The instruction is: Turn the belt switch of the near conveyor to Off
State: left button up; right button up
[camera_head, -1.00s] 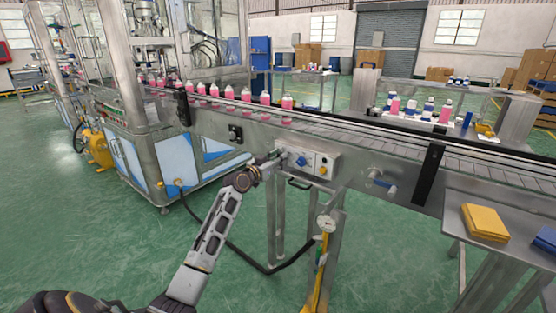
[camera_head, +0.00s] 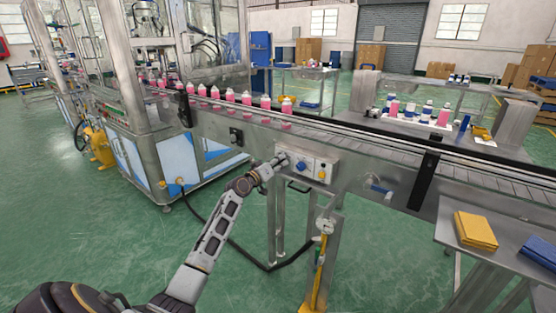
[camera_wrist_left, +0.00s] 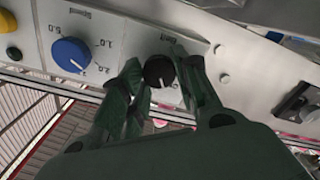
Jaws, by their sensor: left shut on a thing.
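The control box (camera_head: 310,167) is on the side of the near conveyor (camera_head: 345,150). In the left wrist view, a black knob (camera_wrist_left: 158,70) on its pale panel is the belt switch, with a small label above it. My left gripper (camera_head: 279,161) is at the left end of the box. In the left wrist view, the two dark fingers of my left gripper (camera_wrist_left: 163,82) are shut on the black knob, one on each side. A small white mark shows on the lower part of the knob; its exact setting is unclear. My right gripper is out of view.
A blue speed dial (camera_wrist_left: 70,54) sits beside the switch, with a yellow button (camera_wrist_left: 14,53) further left. Pink bottles (camera_head: 265,102) stand in a row on the conveyor. A pressure gauge (camera_head: 325,226) is below the box. A side table (camera_head: 500,240) holds a yellow pad (camera_head: 475,230).

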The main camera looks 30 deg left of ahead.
pick_arm(q)
jog(key=shift+a+n+p, duration=0.1)
jog(key=shift+n+p, duration=0.65)
jog(key=shift+n, duration=0.95)
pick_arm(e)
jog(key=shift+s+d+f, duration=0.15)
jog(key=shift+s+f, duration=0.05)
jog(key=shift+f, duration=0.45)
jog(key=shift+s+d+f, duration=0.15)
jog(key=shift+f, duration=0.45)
pick_arm(q)
jog(key=o, duration=1)
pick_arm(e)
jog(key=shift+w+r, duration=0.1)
pick_arm(q)
jog(key=shift+s, duration=0.1)
jog(key=shift+s+a, duration=0.15)
jog(key=shift+s, duration=1.8)
jog(key=shift+s+a, duration=0.15)
jog(key=shift+s, duration=1.85)
jog(key=shift+s+a, duration=0.15)
jog(key=shift+s, duration=1.8)
